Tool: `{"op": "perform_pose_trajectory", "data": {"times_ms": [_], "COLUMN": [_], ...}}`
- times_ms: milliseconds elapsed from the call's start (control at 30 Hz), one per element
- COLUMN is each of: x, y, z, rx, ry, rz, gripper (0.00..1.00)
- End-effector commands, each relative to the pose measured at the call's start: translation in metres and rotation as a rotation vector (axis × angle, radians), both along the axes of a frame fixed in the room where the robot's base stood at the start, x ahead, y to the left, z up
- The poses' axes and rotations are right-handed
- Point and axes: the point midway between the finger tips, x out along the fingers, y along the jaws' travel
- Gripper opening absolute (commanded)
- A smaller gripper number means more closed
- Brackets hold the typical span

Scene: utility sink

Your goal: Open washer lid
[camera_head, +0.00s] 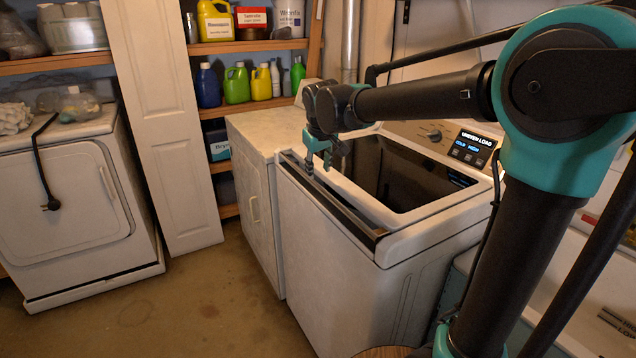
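The white top-loading washer (335,265) stands in the middle of the view. Its lid (395,172) has a dark glass window in a white frame and looks shut, lying flat on the top. A dark strip (335,205) runs along the front edge of the top, below the lid's front rim. My gripper (319,164) points down over the front left part of the lid, close to the front edge. Its teal fingers are apart with nothing seen between them. I cannot tell whether a fingertip touches the washer. My arm hides part of the back of the washer.
The control panel (470,147) is lit behind the lid. A white cabinet (255,190) adjoins the washer on the left. A white dryer (75,200) stands at far left, and shelves (240,107) hold bottles. Bare floor (190,300) lies front left.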

Motion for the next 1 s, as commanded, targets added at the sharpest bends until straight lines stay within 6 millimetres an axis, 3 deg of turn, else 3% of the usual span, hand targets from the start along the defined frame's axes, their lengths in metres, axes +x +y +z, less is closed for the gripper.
{"op": "perform_pose_trajectory", "data": {"times_ms": [100,333,500,800,1000], "x": [0.011,0.025,0.03,0.03,0.03], "y": [0.002,0.004,0.004,0.005,0.005], "z": [-0.022,-0.053,-0.064,-0.066,-0.066], "rx": [0.0,0.0,0.0,0.0,0.0], "ry": [0.0,0.0,0.0,0.0,0.0], "rz": [-0.001,-0.001,0.0,0.0,0.0], "gripper": [0.37,0.37,0.37,0.37,0.14]}}
